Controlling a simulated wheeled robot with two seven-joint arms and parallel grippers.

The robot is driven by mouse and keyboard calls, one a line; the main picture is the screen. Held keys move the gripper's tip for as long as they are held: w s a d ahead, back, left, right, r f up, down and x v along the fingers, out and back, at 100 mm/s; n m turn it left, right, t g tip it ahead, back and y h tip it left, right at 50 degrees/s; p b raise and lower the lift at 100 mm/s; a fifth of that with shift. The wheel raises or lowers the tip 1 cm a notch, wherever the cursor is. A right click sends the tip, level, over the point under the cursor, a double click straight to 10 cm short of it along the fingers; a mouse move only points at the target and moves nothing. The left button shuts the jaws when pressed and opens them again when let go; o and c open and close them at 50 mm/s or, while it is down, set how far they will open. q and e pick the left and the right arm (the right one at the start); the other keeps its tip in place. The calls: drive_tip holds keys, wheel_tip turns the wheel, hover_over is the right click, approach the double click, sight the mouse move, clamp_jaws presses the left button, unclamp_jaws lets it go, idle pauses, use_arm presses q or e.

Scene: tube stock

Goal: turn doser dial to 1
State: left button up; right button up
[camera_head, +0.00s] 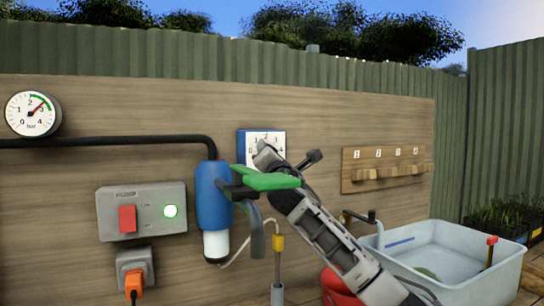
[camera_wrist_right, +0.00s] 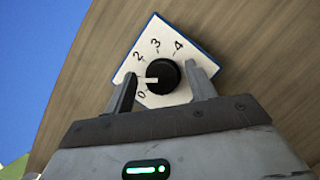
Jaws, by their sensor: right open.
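The doser dial shows in the right wrist view as a round black knob (camera_wrist_right: 164,77) with a white pointer on a white, blue-edged plate (camera_wrist_right: 158,99). The pointer aims left, between the marks 0 and 2; the mark 1 is not visible, and a fingertip covers part of that area. My right gripper (camera_wrist_right: 162,80) is open, with one finger on each side of the knob and a visible gap to it. In the head view the plate (camera_head: 276,137) is on the wooden board, partly hidden by my right gripper (camera_head: 266,155). My left gripper is not in view.
A green flat piece (camera_head: 265,180) and a blue cylinder (camera_head: 213,195) are close to my right gripper. A grey switch box (camera_head: 152,222) and a gauge (camera_head: 32,114) are to the left. A numbered wooden rack (camera_head: 388,167) and a water tub (camera_head: 452,255) are to the right.

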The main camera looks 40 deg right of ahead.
drive_tip(key=shift+f, duration=0.1)
use_arm(q)
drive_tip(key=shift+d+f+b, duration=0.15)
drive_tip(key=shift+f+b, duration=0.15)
drive_tip(key=shift+b, duration=0.65)
use_arm(e)
drive_tip(key=v, duration=0.7)
drive_tip(key=shift+s, duration=0.25)
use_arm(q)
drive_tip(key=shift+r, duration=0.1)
use_arm(e)
drive_tip(key=shift+a, duration=0.15)
